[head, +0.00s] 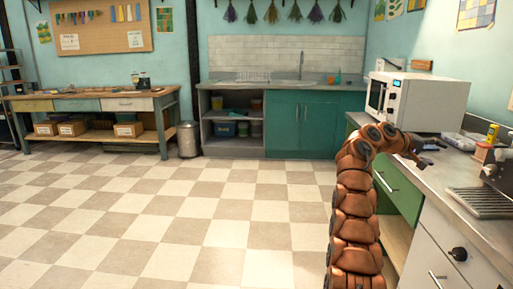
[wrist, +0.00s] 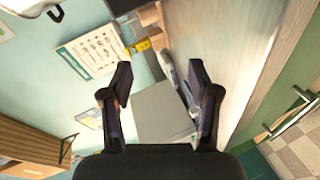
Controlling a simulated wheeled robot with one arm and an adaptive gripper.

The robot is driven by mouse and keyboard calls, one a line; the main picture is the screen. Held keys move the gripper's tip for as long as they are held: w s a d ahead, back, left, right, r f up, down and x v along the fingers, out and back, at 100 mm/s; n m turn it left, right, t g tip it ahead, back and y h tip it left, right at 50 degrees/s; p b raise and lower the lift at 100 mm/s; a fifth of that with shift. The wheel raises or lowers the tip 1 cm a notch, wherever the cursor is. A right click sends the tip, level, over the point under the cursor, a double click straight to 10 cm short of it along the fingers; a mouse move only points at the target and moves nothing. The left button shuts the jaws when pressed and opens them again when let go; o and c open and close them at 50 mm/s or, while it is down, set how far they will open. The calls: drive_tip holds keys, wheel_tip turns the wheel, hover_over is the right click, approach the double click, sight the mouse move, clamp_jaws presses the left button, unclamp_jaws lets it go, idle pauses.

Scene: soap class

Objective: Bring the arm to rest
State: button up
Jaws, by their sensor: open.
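My arm (head: 354,205) rises at the right of the head view and bends over toward the counter on the right. My gripper (head: 425,152) is at its end, over the counter edge in front of the microwave. In the wrist view my gripper (wrist: 160,82) shows two dark fingers spread apart with nothing between them. The wrist view is turned on its side, with the counter top (wrist: 215,45) to the right of the fingers.
A white microwave (head: 430,100) stands on the right counter (head: 433,180). A sink counter (head: 225,84) and workbench (head: 85,103) line the far wall. The checkered floor (head: 180,215) is clear.

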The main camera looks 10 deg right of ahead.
drive_tip(key=w+a+r+n+t+y+p, duration=0.15)
drive_tip(key=a+p, duration=0.25)
drive_tip(key=a, duration=0.4)
drive_tip(key=a+r+n+t+y+p, duration=0.1)
drive_tip(key=a+r+n+y+p, duration=0.15)
drive_tip(key=a, duration=0.45)
drive_tip(key=a+r+n+t+y+p, duration=0.1)
drive_tip(key=a+r+t+y+p, duration=0.2)
drive_tip(key=a, duration=0.5)
drive_tip(key=s+a+r+g+y+p, duration=0.1)
drive_tip(key=s+a+g+y+p, duration=0.3)
drive_tip(key=s+a+p, duration=1.15)
drive_tip(key=s+a+y, duration=0.1)
drive_tip(key=s+a, duration=0.4)
drive_tip(key=s, duration=0.5)
drive_tip(key=s+a+f+g+y, duration=0.1)
drive_tip(key=s+a, duration=0.4)
drive_tip(key=s, duration=0.5)
drive_tip(key=s+a+f+y+p, duration=0.1)
drive_tip(key=s+a, duration=0.4)
drive_tip(key=s, duration=0.5)
drive_tip(key=shift+a+m+g+y, duration=0.25)
drive_tip(key=shift+m+g+y, duration=0.1)
drive_tip(key=shift+m+y, duration=0.05)
